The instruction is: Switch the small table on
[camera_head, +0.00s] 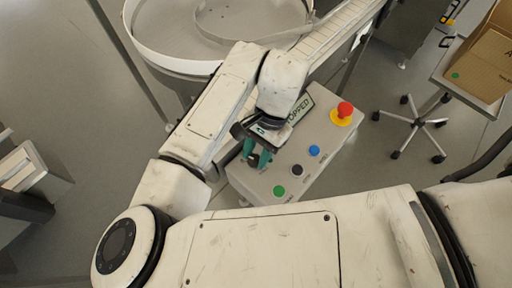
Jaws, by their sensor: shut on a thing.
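A grey control box (328,137) stands below the round white table (165,55). On its top are a green button (279,190), a black button (297,171), a blue button (314,151) and a red mushroom button (345,109) on a yellow base. A display (300,110) on the box shows letters ending in "OPPED", partly covered by my arm. My gripper (258,161), with teal fingers, is over the box's left part, up and left of the green button. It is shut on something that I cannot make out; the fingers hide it.
A conveyor (335,28) runs from the round table toward the upper right. A cardboard box (485,60) sits on a wheeled stand (416,122) at the right. Grey floor lies between the control box and the stand. My arm fills the lower foreground.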

